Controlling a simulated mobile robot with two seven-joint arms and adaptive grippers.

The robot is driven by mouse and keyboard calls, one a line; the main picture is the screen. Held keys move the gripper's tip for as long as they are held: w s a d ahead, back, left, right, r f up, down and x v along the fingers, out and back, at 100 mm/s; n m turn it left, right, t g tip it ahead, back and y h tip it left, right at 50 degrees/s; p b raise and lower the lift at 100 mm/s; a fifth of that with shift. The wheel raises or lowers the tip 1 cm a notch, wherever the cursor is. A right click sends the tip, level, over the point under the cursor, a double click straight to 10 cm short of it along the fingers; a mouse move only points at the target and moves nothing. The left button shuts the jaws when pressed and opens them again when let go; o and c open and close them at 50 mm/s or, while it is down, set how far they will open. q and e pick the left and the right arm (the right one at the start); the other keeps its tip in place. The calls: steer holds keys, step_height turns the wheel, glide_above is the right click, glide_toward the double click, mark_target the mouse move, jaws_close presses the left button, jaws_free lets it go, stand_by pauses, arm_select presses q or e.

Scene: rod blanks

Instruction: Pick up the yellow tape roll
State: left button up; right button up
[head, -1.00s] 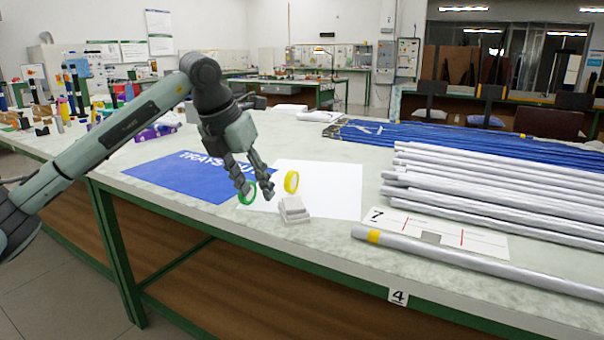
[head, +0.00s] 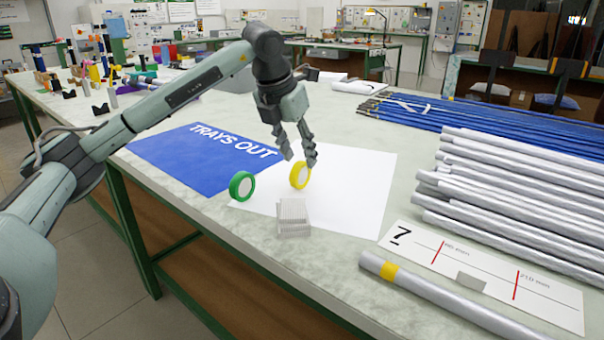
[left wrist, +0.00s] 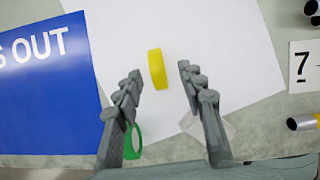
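The yellow tape roll (head: 299,175) stands on its edge on the white sheet. In the left wrist view the yellow tape roll (left wrist: 157,69) lies just beyond the fingertips, in line with the gap between them. My left gripper (head: 299,160) is open and empty, with its fingers pointing down close over the roll; in the left wrist view the gripper (left wrist: 160,75) shows both fingers apart. The head view does not show clearly whether a finger touches the roll. My right gripper is not in view.
A green tape roll (head: 242,185) stands left of the yellow one. A stack of pale plates (head: 293,217) is just in front. A blue "TRAYS OUT" mat (head: 185,165) lies at left. Silver rods (head: 520,205) and a card marked 7 (head: 480,270) are at right.

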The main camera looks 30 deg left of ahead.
mark_target(300, 162)
arm_select(q)
steer(key=x, duration=0.4)
steer(key=shift+a, duration=0.2)
jaws_close()
